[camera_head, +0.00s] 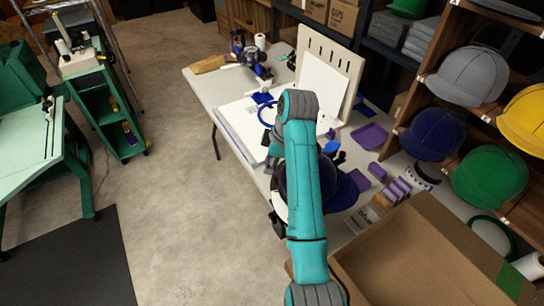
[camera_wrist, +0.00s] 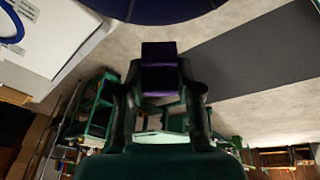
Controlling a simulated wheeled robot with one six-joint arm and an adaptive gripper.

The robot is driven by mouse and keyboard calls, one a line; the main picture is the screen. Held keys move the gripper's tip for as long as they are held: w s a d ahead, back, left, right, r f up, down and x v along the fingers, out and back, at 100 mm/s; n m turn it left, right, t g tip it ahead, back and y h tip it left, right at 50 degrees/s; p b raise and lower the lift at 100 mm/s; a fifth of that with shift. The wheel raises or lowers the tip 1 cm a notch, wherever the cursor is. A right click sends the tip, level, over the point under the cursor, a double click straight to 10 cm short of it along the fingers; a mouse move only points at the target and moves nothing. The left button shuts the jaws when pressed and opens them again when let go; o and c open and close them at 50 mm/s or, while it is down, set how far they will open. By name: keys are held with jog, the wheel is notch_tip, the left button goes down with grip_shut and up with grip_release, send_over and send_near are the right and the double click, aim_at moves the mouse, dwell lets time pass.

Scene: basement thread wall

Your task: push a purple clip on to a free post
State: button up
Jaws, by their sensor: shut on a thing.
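My gripper (camera_wrist: 160,82) is shut on a purple clip (camera_wrist: 160,52) in the wrist view, with one dark finger on each side of the block-like clip. In the head view my arm hides most of the gripper and the held clip. Other purple pieces, which look like clips, lie at the right of the table: a single block (camera_head: 376,170) and a row of several (camera_head: 398,188). A pale slotted panel (camera_head: 345,68) stands upright at the back of the table. I cannot make out a free post in either view.
A purple tray (camera_head: 369,136) lies on the table right of the panel. A dark blue round object (camera_head: 342,190) sits partly behind my arm. A cardboard box (camera_head: 415,255) stands front right. Open floor (camera_head: 185,190) lies left.

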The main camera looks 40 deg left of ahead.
jog(key=shift+w+d+f, duration=0.1)
jog(key=shift+w+f, duration=0.05)
jog(key=shift+f, duration=0.8)
jog(key=shift+w+d+f, duration=0.1)
jog(key=shift+w+f, duration=0.05)
jog(key=shift+f, duration=0.85)
jog(key=shift+w+f, duration=0.15)
jog(key=shift+f, duration=1)
jog(key=shift+s+d+f, duration=0.15)
jog(key=shift+s+f, duration=0.05)
jog(key=shift+f, duration=0.1)
jog(key=o, duration=1.1)
jog(key=shift+r, duration=0.1)
jog(key=v, duration=0.8)
jog(key=shift+w+a+r, duration=0.15)
jog(key=shift+a, duration=0.05)
